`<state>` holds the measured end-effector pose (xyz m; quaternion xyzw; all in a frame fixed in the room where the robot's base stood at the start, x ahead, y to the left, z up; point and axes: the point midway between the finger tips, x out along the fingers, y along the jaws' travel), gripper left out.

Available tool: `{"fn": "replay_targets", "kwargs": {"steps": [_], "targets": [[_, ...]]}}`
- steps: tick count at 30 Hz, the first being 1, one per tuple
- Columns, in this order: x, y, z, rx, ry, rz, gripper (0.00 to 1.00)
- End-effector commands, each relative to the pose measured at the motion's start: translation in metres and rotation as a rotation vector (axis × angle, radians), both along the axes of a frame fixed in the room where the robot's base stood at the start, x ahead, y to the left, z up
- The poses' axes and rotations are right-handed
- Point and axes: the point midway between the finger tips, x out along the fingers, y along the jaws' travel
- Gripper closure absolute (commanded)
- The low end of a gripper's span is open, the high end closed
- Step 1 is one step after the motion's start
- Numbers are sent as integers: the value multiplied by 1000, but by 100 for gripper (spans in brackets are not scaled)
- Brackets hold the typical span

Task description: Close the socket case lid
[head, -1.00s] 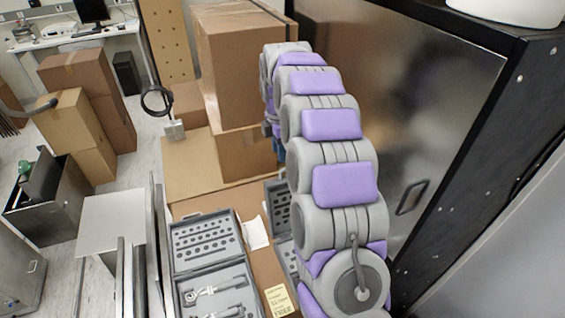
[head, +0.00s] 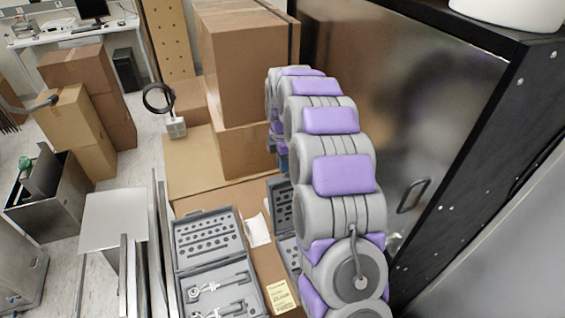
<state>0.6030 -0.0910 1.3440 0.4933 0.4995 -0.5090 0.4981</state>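An open grey socket case (head: 184,283) lies on a cardboard box at the lower middle. Its upper half (head: 235,249), with rows of round holes, is folded back from the lower half, which holds silver tools. A second grey case (head: 272,193) with similar holes stands open to its right, partly hidden behind my arm. My grey and purple arm reaches forward along the right of the cases and bends down at its far end. My gripper is hidden behind the arm links, so its fingers and any contact with a case do not show.
Cardboard boxes (head: 242,62) are stacked behind the cases. A dark metallic cabinet (head: 425,110) stands close on the right of my arm. Upright metal panels (head: 160,235) stand left of the case. A white paper (head: 257,230) and a yellowish label (head: 281,297) lie between the cases.

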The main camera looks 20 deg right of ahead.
Motion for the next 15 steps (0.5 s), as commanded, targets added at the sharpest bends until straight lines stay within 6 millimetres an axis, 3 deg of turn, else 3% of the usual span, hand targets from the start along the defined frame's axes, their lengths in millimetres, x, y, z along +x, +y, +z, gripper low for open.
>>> {"fn": "replay_targets", "kwargs": {"steps": [5,15], "targets": [[0,-11,-1,8,1,-3,100],[0,0,-1,-2,3,-2,100]]}}
